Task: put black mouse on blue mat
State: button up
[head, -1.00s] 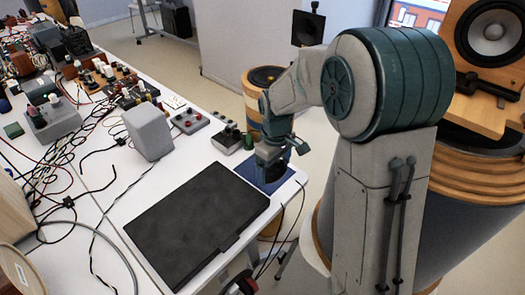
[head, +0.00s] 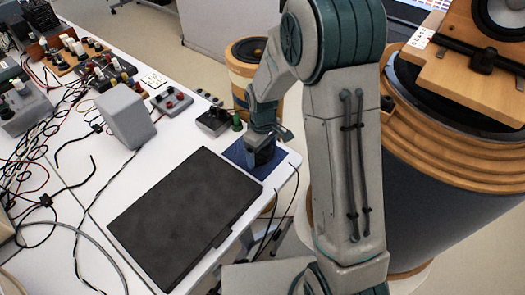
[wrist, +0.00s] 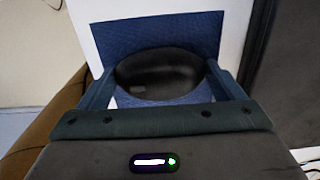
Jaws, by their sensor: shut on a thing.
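The black mouse (wrist: 158,75) is between the two fingers of my gripper (wrist: 160,88) in the wrist view, one finger on each side. My gripper is shut on it. The blue mat (wrist: 190,28) lies beneath and behind the mouse. In the head view, my gripper (head: 262,155) is low over the blue mat (head: 239,154) near the table's far right corner. I cannot tell whether the mouse touches the mat. My gripper hides most of the mouse in the head view.
A closed dark laptop (head: 185,215) lies just in front of the mat on the white table (head: 95,205). A small grey box with a green knob (head: 236,122) stands behind the mat. A grey speaker (head: 126,117), other small boxes and loose cables occupy the left side.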

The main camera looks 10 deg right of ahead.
jog(key=shift+f, duration=0.4)
jog(key=shift+f, duration=0.25)
jog(key=o, duration=0.8)
jog(key=shift+r, duration=0.1)
jog(key=shift+c, duration=0.2)
jog(key=shift+r, duration=0.1)
